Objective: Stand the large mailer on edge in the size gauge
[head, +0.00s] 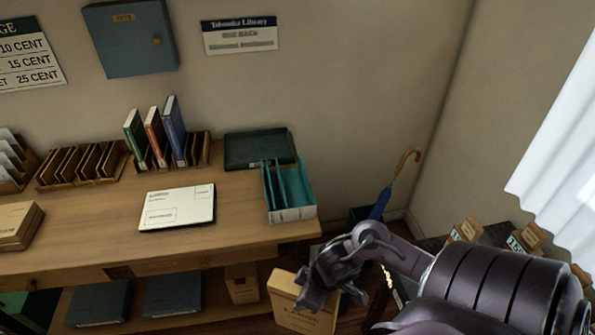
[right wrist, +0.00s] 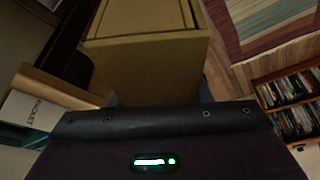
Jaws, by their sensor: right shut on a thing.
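My right gripper (head: 322,282) is shut on a tan cardboard mailer (head: 290,312) with dark lettering, low in front of the table's right end. The mailer (right wrist: 150,60) fills the upper middle of the right wrist view; the fingertips are hidden there. The size gauge appears to be the teal slotted box (head: 292,214) with a pale front, at the table's right end. Its slots look empty. In the right wrist view a pale panel reading "PACKET" (right wrist: 22,112) shows at the left. The held mailer is apart from the gauge, below and in front of it. My left gripper is out of view.
A white labelled mailer (head: 160,209) lies flat on the wooden table (head: 95,235). A dark green tray (head: 258,150) and a rack of upright books (head: 155,135) stand behind. A blue umbrella (head: 380,203) leans right of the table. Dark boxes (head: 172,295) sit on the lower shelf.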

